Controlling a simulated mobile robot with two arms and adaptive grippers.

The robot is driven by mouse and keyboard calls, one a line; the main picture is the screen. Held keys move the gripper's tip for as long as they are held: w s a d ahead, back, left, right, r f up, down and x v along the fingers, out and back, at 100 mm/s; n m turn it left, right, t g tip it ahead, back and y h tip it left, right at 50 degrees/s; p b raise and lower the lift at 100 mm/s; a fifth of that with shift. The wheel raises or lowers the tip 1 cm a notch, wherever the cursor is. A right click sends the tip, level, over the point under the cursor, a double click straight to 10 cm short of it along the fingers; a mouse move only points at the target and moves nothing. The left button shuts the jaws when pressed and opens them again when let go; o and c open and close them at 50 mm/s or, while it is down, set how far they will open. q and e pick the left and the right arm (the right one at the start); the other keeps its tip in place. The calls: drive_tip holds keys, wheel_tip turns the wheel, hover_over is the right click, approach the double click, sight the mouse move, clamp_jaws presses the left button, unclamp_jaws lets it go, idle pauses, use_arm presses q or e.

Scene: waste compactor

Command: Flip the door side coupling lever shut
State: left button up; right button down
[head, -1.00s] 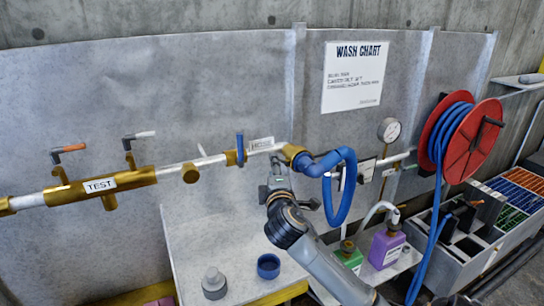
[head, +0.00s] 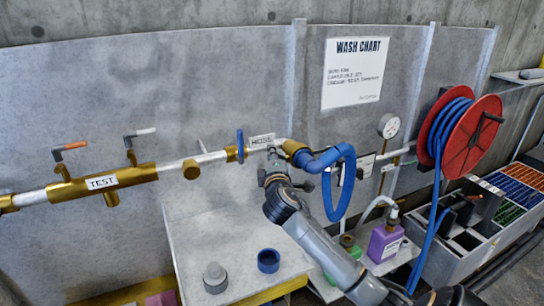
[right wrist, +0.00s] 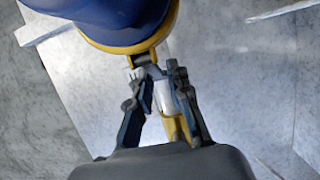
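The brass coupling (head: 295,150) joins the white pipe to the blue hose elbow (head: 322,162), right of the HOSE label. My right gripper (head: 272,158) is just below and left of it, overlapping the pipe's lower edge. In the right wrist view the blue hose end with its brass ring (right wrist: 150,40) is at the top. My right gripper (right wrist: 160,80) has its fingers partly apart beneath the ring. A pale lever-like piece (right wrist: 165,95) shows between them; contact is unclear. The lever cannot be made out in the head view. My left gripper is not in view.
A blue valve handle (head: 240,146) is left of the HOSE label. A red hose reel (head: 470,135) hangs at right with a gauge (head: 388,126) beside it. A grey cap (head: 215,278) and a blue ring (head: 268,261) stand on the shelf below.

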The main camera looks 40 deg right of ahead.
drive_tip(key=m+g+h, duration=0.1)
drive_tip(key=d+m+g+h+b, duration=0.1)
drive_tip(key=m+g+h, duration=0.1)
drive_tip(key=shift+w, duration=0.15)
drive_tip(key=c, duration=1.2)
unclamp_jaws()
drive_tip(key=shift+d, duration=0.1)
drive_tip(key=v, duration=1.2)
drive_tip(key=shift+f, duration=0.1)
